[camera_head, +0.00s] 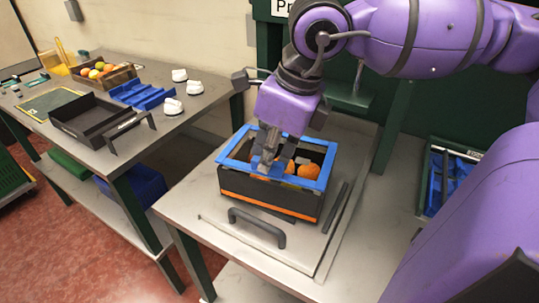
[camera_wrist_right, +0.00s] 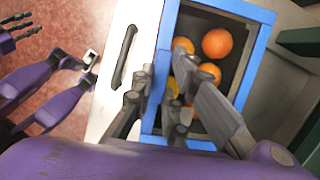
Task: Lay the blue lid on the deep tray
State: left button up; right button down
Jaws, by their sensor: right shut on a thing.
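The blue lid (camera_head: 318,183) is an open rectangular frame around a wide opening. It lies along the top of the deep tray (camera_head: 262,208), a black box with an orange stripe low on its side. I cannot tell whether it rests fully on the rim. Oranges (camera_head: 308,171) show inside through the opening. My right gripper (camera_head: 264,163) is shut on the lid's near bar; the wrist view shows the lid's bar (camera_wrist_right: 262,45) around the oranges (camera_wrist_right: 217,42). My left gripper (camera_wrist_right: 20,30) appears at the wrist view's left edge, its jaw state unclear.
A grey handle (camera_head: 258,228) stands in front of the tray on the bench. A dark bar lies to its right. The left table carries a fruit crate (camera_head: 104,78), a black tray (camera_head: 88,118), blue parts (camera_head: 143,95) and white pieces (camera_head: 172,106). A dark-framed bin (camera_head: 447,175) is at right.

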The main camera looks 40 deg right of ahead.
jog(key=c, duration=1.6)
grip_release()
jog(key=shift+c, duration=0.2)
notch_tip(320, 180, up, 9)
